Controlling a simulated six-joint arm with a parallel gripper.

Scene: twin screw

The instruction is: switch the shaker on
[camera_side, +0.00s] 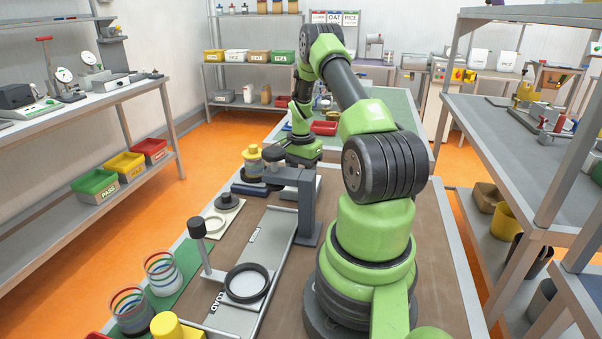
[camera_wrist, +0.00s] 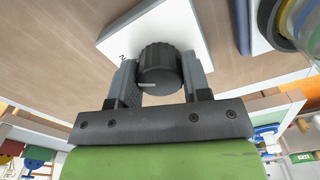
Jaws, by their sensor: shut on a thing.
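In the wrist view my gripper (camera_wrist: 160,74) is shut on a dark ribbed knob (camera_wrist: 158,60), with one finger on each side of it. A pale pointer line on the knob points left in the picture. The knob stands on a white plate (camera_wrist: 148,30) with a dark letter near its left corner; other markings are hidden or too small to read. In the side view my arm reaches to the far part of the bench, and the fingers and knob cannot be made out there. I cannot tell the shaker's full outline.
In the side view a grey upright stand (camera_side: 307,205) and a yellow-topped item (camera_side: 252,158) stand near my arm. A black ring (camera_side: 247,283) lies by the LOAD mark. Ringed glass jars (camera_side: 162,273) stand at front left. The wrist view shows bare brown bench (camera_wrist: 60,70) at left.

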